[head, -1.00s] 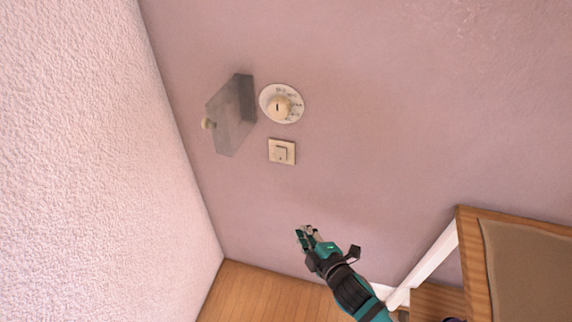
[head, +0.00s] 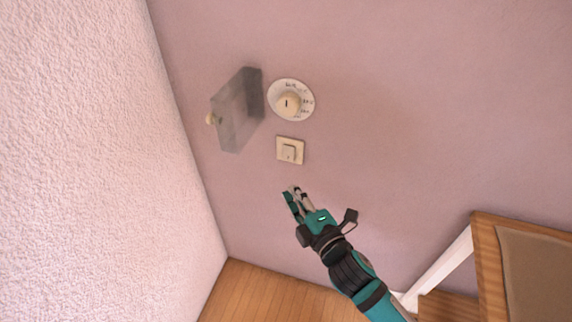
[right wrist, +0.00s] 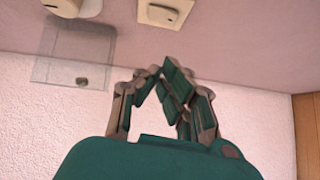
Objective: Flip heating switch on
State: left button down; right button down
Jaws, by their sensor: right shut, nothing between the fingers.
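The heating switch, a small cream square plate with a rocker (head: 289,151), is on the pink wall below the round dial (head: 291,101). It also shows at the top of the right wrist view (right wrist: 164,13). My right gripper (head: 292,190) is just below the switch in the head view, apart from it in the picture. Its fingers are shut and empty, with the tips together in the right wrist view (right wrist: 172,62). I cannot tell how far the tips are from the wall. My left gripper is not in view.
A grey translucent box-like cover with a knob (head: 238,112) sticks out from the wall left of the dial. A white textured wall (head: 90,150) closes the left side. A wooden-framed piece of furniture (head: 488,260) stands at lower right.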

aim_at(289, 153)
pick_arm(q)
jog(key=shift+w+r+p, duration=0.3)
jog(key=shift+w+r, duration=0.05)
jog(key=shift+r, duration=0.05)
pick_arm(e)
jog(key=w+a+f, duration=0.1)
jog(key=w+a, duration=0.1)
jog(key=w, duration=0.8)
jog(key=shift+w, duration=0.15)
jog(key=shift+w+d+f+b, duration=0.1)
jog(key=shift+w+f+b, duration=0.2)
jog(key=shift+w+f, duration=0.1)
jog(key=shift+s+r, duration=0.1)
jog(key=shift+r, duration=0.05)
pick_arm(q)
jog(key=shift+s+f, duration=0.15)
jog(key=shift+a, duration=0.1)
